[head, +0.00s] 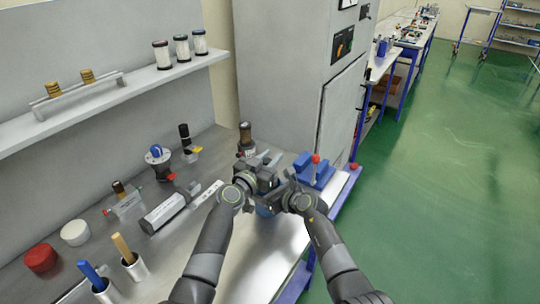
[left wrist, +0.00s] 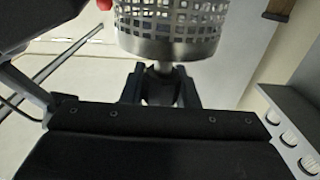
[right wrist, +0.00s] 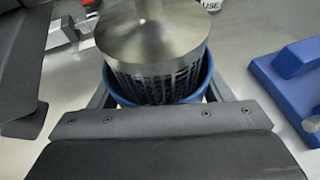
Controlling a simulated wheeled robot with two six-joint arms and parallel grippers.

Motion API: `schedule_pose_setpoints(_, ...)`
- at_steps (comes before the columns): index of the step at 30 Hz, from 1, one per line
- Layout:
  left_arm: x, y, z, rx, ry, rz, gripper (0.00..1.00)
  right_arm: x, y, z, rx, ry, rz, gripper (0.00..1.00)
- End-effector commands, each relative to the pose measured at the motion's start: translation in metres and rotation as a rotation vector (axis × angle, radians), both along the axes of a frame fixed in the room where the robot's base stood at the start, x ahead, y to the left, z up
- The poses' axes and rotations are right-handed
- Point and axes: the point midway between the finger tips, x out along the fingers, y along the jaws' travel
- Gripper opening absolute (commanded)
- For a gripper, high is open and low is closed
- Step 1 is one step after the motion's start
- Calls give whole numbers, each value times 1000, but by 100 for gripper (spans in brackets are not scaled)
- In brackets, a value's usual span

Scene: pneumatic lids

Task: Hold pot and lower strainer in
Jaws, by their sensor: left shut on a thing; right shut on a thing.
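The strainer (right wrist: 158,75) is a perforated metal basket with a solid steel cap and a stem; it also shows in the left wrist view (left wrist: 172,22). My left gripper (left wrist: 160,80) is shut on its stem. In the right wrist view the basket lines up with the mouth of the blue pot (right wrist: 205,82), its lower part inside the rim outline. How deep it sits I cannot tell. My right gripper (right wrist: 155,103) is shut on the pot. In the head view my left gripper (head: 266,176) and right gripper (head: 286,182) are close together, hiding most of both things.
A blue fixture with a red knob (head: 316,172) stands just right of the grippers. A dark bottle (head: 246,138) stands behind them. A grey cylinder unit (head: 163,214) and small parts lie left on the metal bench (head: 262,252). A grey cabinet (head: 290,75) rises behind.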

Motion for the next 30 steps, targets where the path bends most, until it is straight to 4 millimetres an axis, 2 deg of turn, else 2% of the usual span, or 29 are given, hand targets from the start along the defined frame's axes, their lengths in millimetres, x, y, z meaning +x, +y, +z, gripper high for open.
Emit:
schedule_pose_setpoints(23,0,0,-31,0,0,0,0,0,0,0,-1,1,0,47)
schedule_pose_setpoints(24,0,0,-32,0,0,1,28,0,0,0,-1,1,0,47)
schedule_pose_setpoints(30,0,0,-31,0,-1,0,53,0,0,0,-1,1,0,47)
